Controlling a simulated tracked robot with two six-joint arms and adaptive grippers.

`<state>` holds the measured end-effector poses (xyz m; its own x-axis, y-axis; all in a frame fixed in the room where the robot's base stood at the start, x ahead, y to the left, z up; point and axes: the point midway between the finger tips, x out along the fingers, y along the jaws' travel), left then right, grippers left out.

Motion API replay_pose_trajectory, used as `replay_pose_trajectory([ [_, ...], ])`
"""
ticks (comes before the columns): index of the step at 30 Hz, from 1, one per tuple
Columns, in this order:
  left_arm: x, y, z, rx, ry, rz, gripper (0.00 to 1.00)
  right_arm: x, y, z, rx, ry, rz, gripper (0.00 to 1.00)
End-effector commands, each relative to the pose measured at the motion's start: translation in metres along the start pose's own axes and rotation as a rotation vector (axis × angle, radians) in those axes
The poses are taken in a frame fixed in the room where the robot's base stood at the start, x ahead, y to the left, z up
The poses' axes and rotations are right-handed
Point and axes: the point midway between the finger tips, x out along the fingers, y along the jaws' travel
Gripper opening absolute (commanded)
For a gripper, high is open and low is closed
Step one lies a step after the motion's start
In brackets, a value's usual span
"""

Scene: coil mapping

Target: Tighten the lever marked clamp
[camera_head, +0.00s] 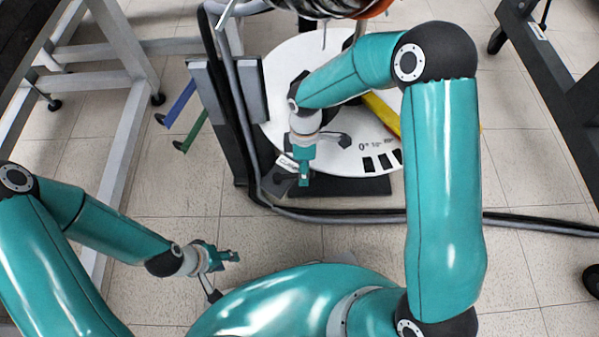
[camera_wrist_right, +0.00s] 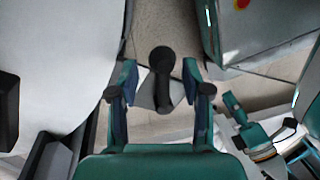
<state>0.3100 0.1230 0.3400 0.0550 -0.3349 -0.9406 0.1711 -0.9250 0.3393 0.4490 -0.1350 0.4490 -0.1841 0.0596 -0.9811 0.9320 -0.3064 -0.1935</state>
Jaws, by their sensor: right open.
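A black lever with a rounded end (camera_wrist_right: 162,62) shows in the right wrist view, between the two fingertips of my right gripper (camera_wrist_right: 160,84). The fingers stand apart on either side of it, with gaps on both sides; I cannot tell how far below them it lies. In the head view my right gripper (camera_head: 304,168) points down at the near left edge of the round white plate and hides most of the lever. A small white label (camera_head: 287,163) sits just left of it, its text unreadable. My left gripper (camera_head: 226,256) hangs low, away from the lever; its finger gap is unclear.
The white plate (camera_head: 285,85) carries degree marks and black squares. A yellow bar (camera_head: 382,112) lies across it. Blue (camera_head: 180,103) and green (camera_head: 190,132) handles stick out left. A dark tube (camera_head: 370,216) crosses the floor. A grey frame (camera_head: 125,150) stands left.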

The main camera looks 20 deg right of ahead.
Motion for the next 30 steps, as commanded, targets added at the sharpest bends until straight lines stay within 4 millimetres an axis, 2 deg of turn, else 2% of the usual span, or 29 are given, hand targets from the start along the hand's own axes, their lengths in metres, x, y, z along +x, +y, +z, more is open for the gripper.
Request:
replay_pose_trajectory([
  [11, 0.002, -0.001, 0.0, 0.0, 0.0, 0.0, 0.4, 0.006, 0.0, 0.0, 0.0, 0.001, 0.001, 0.48],
  [18, 0.002, -0.001, 0.0, 0.0, 0.0, 0.0, 0.4, 0.005, 0.001, 0.0, -0.001, 0.001, 0.002, 0.08],
  [20, 0.002, -0.001, 0.0, 0.0, 0.0, 0.0, 0.4, 0.005, 0.001, -0.001, -0.001, 0.001, 0.003, 0.0],
  [26, 0.002, -0.001, 0.0, 0.0, 0.0, 0.0, 0.4, 0.005, 0.002, -0.001, -0.001, 0.002, 0.006, 0.0],
  [27, 0.001, -0.003, -0.002, -0.009, 0.004, -0.001, 0.4, 0.006, -0.004, -0.018, -0.012, 0.001, 0.007, 0.0],
  [30, 0.002, -0.001, 0.0, 0.0, 0.0, 0.0, 0.4, 0.005, 0.001, -0.007, -0.003, 0.003, 0.007, 0.0],
])
